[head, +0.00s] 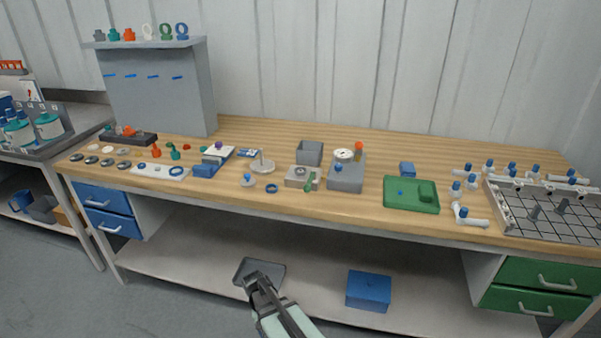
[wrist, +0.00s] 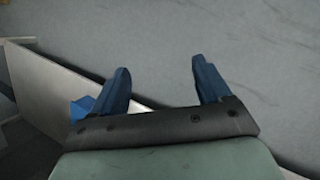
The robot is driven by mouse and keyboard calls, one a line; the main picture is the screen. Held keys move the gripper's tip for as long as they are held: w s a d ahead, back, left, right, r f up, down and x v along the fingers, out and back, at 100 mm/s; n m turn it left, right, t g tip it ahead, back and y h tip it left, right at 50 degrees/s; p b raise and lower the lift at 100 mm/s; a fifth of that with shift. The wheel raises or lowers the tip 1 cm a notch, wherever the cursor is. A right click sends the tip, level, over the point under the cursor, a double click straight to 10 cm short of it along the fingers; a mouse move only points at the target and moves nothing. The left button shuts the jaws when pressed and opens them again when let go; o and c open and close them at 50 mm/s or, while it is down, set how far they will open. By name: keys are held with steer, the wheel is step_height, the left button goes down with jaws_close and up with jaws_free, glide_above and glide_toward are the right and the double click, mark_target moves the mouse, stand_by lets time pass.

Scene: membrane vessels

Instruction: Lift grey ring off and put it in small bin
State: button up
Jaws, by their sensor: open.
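A small grey ring (head: 300,170) appears to sit on top of a light grey block (head: 296,182) near the middle of the bench; it is too small to see how it is seated. A small grey open bin (head: 310,155) stands just behind the block. My gripper (head: 256,281) is low in front of the bench, well below and to the left of the ring, in front of the lower shelf in the picture. In the wrist view, my gripper (wrist: 160,68) has its two blue fingers wide apart with nothing between them. Neither ring nor bin shows there.
The bench front edge lies between my gripper and these things.

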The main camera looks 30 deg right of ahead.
steer(key=w+d+r+m+t+h, duration=0.15)
steer(key=w+d+r+m, duration=0.45)
steer(key=w+r, duration=0.8)
steer(key=w+d+r+m+t+h, duration=0.2)
steer(key=w+d+r, duration=0.6)
steer(key=r, duration=1.2)
steer(key=w+d+r+m+t, duration=0.1)
steer(key=w+d+r+m, duration=0.65)
steer(key=r, duration=0.95)
steer(key=n, duration=0.1)
glide_toward(301, 171)
steer(key=shift+w+d+f, duration=0.15)
steer(key=shift+d+f, duration=0.05)
steer(key=shift+f, duration=0.25)
steer(key=shift+w+d+f, duration=0.15)
steer(key=shift+d+f, duration=0.05)
steer(key=shift+f, duration=0.3)
steer(key=shift+s+x, duration=0.15)
steer(key=shift+x, duration=1.15)
steer(key=shift+s+x, duration=0.1)
steer(key=shift+x, duration=1.25)
steer(key=shift+d, duration=0.1)
steer(key=c, duration=1.1)
